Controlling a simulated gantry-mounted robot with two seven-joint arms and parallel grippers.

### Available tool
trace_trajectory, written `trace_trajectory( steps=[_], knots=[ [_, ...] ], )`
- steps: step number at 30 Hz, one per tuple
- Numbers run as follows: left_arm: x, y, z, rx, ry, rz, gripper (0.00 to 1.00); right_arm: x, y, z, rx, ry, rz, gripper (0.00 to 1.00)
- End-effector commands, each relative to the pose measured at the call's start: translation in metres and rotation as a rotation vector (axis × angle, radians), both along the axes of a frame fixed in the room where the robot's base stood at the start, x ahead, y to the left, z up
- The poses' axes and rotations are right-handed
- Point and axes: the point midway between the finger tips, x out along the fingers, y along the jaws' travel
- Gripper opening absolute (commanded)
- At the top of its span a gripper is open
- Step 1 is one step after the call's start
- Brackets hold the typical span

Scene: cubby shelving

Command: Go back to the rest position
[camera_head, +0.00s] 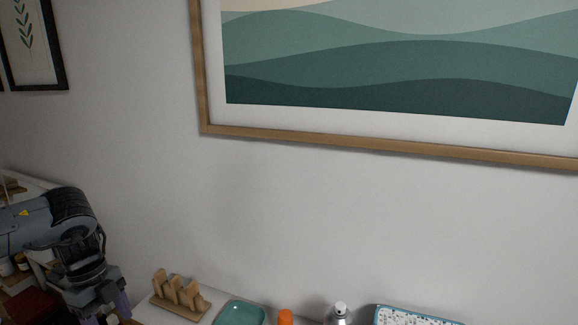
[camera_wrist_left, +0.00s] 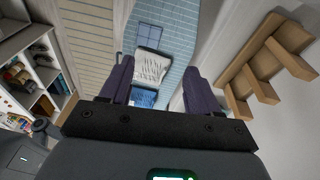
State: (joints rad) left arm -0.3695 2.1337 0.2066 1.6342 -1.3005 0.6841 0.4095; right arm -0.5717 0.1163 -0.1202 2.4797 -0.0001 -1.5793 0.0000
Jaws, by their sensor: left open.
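My left gripper (camera_head: 112,308) is at the lower left of the head view, at the end of my left arm. Its fingertips run close to the bottom edge of the picture. In the left wrist view the two dark purple fingers of this gripper (camera_wrist_left: 158,82) stand apart with nothing held between them. Past the fingers, well below, lie a white item (camera_wrist_left: 151,67) and a blue and white item (camera_wrist_left: 143,98). My right gripper is in neither view.
A wooden rack (camera_head: 180,294) stands on the white shelf top just right of my left gripper; it also shows in the wrist view (camera_wrist_left: 262,72). A teal tray (camera_head: 240,314), orange-topped item (camera_head: 286,317), silver bottle (camera_head: 340,313) and speckled tray (camera_head: 410,316) follow rightward. Framed pictures hang above.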

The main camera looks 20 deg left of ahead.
Motion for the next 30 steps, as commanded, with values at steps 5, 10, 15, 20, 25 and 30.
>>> trace_trajectory(
  steps=[5, 10, 15, 20, 25, 30],
  knots=[
    [-0.025, -0.007, -0.052, -0.139, 0.042, 0.038, 0.62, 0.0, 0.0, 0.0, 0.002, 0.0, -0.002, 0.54],
    [-0.057, -0.035, -0.12, -0.332, 0.067, 0.068, 0.62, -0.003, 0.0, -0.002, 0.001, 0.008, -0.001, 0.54],
    [-0.088, -0.089, -0.199, -0.521, 0.025, 0.093, 0.62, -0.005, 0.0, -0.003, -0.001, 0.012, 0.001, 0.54],
    [-0.104, -0.157, -0.256, -0.648, -0.074, 0.134, 0.62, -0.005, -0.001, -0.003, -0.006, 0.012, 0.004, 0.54],
    [-0.104, -0.237, -0.289, -0.738, -0.226, 0.226, 0.62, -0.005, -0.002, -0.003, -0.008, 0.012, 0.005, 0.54],
    [-0.087, -0.309, -0.292, -0.772, -0.395, 0.398, 0.62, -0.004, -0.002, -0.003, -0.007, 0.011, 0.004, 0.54]
  ],
)
